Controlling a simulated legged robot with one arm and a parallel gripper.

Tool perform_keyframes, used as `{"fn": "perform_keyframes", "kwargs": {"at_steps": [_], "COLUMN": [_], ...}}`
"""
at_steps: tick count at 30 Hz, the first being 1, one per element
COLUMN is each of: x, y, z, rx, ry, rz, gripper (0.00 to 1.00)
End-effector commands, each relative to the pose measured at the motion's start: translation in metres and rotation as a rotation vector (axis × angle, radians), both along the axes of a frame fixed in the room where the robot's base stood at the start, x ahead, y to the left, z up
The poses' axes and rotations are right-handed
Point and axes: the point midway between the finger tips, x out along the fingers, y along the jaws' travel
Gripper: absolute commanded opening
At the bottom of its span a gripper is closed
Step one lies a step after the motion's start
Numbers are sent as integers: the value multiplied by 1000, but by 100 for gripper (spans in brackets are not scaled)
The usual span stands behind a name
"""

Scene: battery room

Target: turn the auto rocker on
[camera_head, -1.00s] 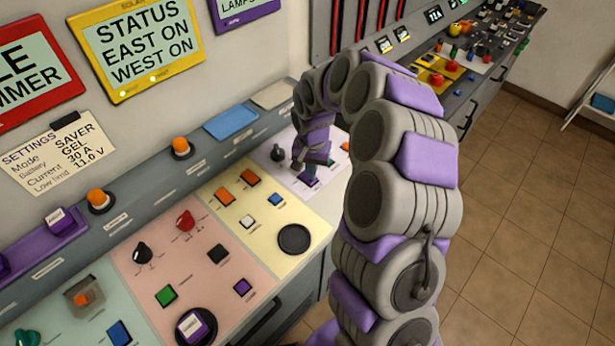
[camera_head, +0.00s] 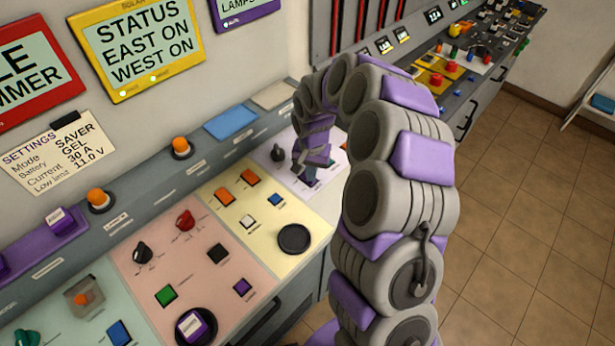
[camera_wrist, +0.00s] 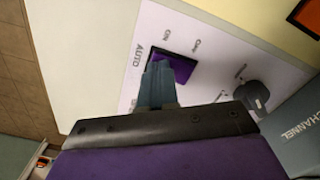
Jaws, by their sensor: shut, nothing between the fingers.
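The auto rocker (camera_wrist: 184,65) is a purple rectangular switch on a white panel, with the printed word AUTO beside it in the wrist view. My gripper (camera_wrist: 160,66) is shut and empty; its fingertips overlap the near-left part of the rocker in that view. I cannot tell whether they touch it or which way the rocker is tilted.
A dark rotary knob (camera_wrist: 252,95) stands right of the rocker; it also shows in the head view (camera_head: 278,152). The yellow panel (camera_head: 228,208) beside it holds orange switches (camera_head: 225,195) and a round black cap (camera_head: 294,239). A sloped ledge runs behind the panels.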

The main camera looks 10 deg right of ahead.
Motion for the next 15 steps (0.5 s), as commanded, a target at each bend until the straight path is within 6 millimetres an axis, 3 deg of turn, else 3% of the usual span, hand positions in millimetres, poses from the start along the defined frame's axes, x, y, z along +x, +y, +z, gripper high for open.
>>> {"fn": "perform_keyframes", "kwargs": {"at_steps": [15], "x": [0], "y": [0], "z": [34], "rx": [0], "ry": [-1], "rz": [-1], "gripper": [0]}}
